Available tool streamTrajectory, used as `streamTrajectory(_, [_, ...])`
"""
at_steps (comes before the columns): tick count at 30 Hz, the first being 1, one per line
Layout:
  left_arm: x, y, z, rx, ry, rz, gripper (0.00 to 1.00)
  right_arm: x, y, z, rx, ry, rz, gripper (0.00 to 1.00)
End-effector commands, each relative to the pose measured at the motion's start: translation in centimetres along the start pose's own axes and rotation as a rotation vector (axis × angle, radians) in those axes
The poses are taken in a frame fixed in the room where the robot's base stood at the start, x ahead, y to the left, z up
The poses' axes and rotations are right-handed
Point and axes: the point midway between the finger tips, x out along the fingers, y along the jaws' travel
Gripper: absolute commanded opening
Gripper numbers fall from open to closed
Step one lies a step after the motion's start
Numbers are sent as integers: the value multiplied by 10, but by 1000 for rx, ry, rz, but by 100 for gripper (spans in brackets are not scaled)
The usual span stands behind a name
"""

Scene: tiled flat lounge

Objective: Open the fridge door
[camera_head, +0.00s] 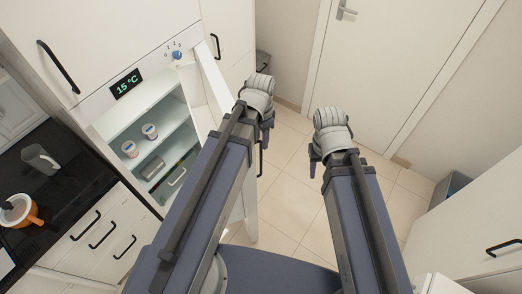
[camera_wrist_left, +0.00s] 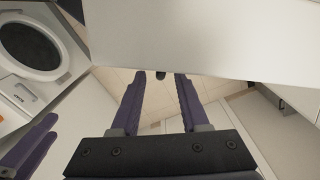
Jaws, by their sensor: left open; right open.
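The fridge (camera_head: 121,134) is in the left of the head view, its shelves showing. Its white door (camera_head: 212,84) stands swung open, edge-on, partly hidden behind my left arm. A dark handle (camera_head: 261,160) shows on the door's outer side. My left gripper (camera_head: 268,128) is open beside the outer side of the door. In the left wrist view the left gripper (camera_wrist_left: 160,80) has its fingers apart under a white panel (camera_wrist_left: 200,35), with a small dark piece between the tips, perhaps the handle's end. My right gripper (camera_head: 314,162) is open and empty, away from the door.
Cups (camera_head: 149,131) stand on the fridge shelf. A counter with an orange pot (camera_head: 20,210) lies left, above drawers (camera_head: 105,240). A closed room door (camera_head: 400,70) is at the back. The tiled floor (camera_head: 290,205) is clear. A washing machine (camera_wrist_left: 35,50) shows in the left wrist view.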

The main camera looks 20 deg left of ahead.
Motion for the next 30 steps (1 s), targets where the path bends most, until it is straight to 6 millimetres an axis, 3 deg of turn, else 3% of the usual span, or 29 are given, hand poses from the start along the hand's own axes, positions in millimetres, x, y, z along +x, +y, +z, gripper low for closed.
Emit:
streamTrajectory(1, [11, 0, 0, 0, 0, 0, 45, 11, -1, -1, 0, 0, 0, 46])
streamTrajectory(13, [58, 0, 0, 0, 0, 0, 45, 58, -5, -4, -10, 0, 2, 46])
streamTrajectory(25, [62, 0, 0, 0, 0, 0, 45, 62, -6, -4, -12, 0, 2, 46])
streamTrajectory(30, [62, 0, 0, 0, 0, 0, 27, 62, -6, -4, -12, 0, 2, 46])
